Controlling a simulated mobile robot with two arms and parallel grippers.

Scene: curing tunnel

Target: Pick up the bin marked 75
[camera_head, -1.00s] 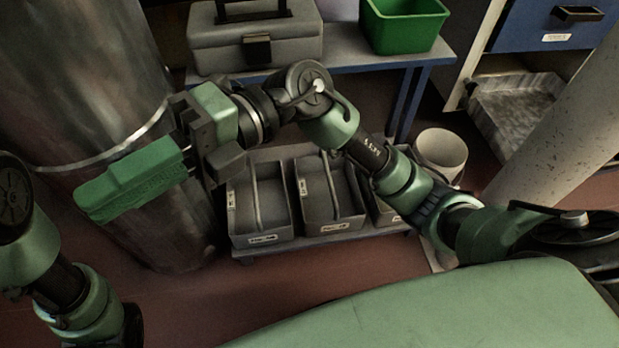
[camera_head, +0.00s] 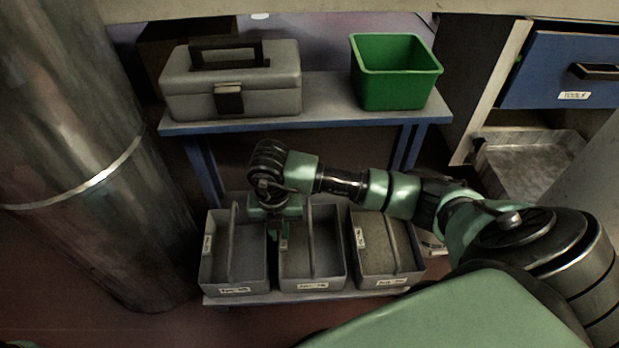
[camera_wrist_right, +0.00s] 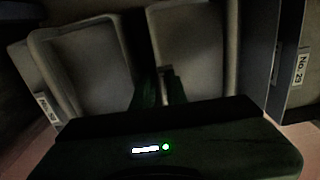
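Three grey bins stand side by side on a low shelf in the head view: a left bin (camera_head: 210,275), a middle bin (camera_head: 300,284) and a right bin (camera_head: 385,278). Each has a bar across it and labels too small to read surely there. In the right wrist view one bin's label (camera_wrist_right: 300,66) looks like "No. 29"; another (camera_wrist_right: 47,107) is unclear. My right gripper (camera_head: 279,236) points down at the left side of the middle bin. Its fingers (camera_wrist_right: 160,85) look apart, with a narrow gap between them; contact is unclear. My left gripper is out of view.
A bench top (camera_head: 320,106) overhangs behind the bins, carrying a grey toolbox (camera_head: 235,85) and a green tub (camera_head: 393,80). A large metal cylinder (camera_head: 90,150) stands close on the left. A blue drawer unit (camera_head: 560,65) is at the right.

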